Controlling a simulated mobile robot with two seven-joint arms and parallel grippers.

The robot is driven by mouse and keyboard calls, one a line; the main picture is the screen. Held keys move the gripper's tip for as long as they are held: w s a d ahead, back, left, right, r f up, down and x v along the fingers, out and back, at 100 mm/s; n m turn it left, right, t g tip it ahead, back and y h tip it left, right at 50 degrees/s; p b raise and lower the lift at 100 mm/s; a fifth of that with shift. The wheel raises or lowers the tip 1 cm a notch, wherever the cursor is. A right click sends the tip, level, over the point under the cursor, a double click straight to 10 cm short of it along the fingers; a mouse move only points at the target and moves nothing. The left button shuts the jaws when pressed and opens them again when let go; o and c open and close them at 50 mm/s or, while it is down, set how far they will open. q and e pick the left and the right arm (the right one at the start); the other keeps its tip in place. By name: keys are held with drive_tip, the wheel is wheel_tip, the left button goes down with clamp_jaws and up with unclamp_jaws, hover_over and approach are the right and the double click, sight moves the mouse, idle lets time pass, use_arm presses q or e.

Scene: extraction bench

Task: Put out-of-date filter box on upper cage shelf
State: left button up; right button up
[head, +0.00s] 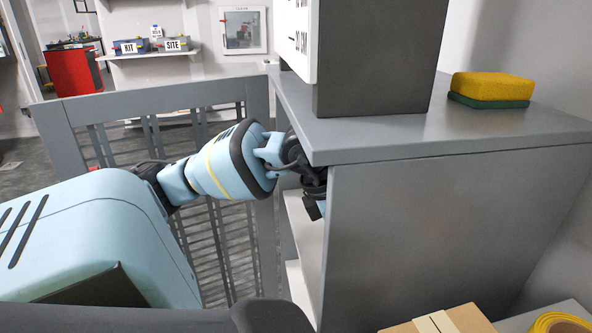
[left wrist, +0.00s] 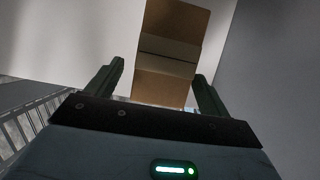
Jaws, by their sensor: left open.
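A brown cardboard box (left wrist: 172,28) with a paler band across it stands just beyond my left gripper (left wrist: 160,75) in the left wrist view. The gripper is open. The box's near end shows between the two fingers, close to the right one; I cannot tell whether they touch, and no label is readable. In the head view my left arm reaches from the left into the open side of a grey cabinet with pale shelves (head: 305,245). The gripper there is mostly hidden behind the cabinet's side panel. My right gripper is in neither view.
A dark box-shaped unit (head: 380,60) and a yellow-green sponge (head: 492,87) sit on the cabinet top. A barred grey gate (head: 150,95) stands behind my arm. A taped carton (head: 455,320) and a yellow roll (head: 562,322) lie at lower right.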

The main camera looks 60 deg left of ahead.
use_arm(q)
drive_tip(key=shift+s+a+f+b, duration=0.15)
drive_tip(key=shift+s+b, duration=0.2)
drive_tip(key=shift+s, duration=0.7)
drive_tip(key=s+a, duration=0.2)
drive_tip(key=s, duration=0.5)
drive_tip(key=shift+s+a+b, duration=0.15)
drive_tip(key=shift+b, duration=0.3)
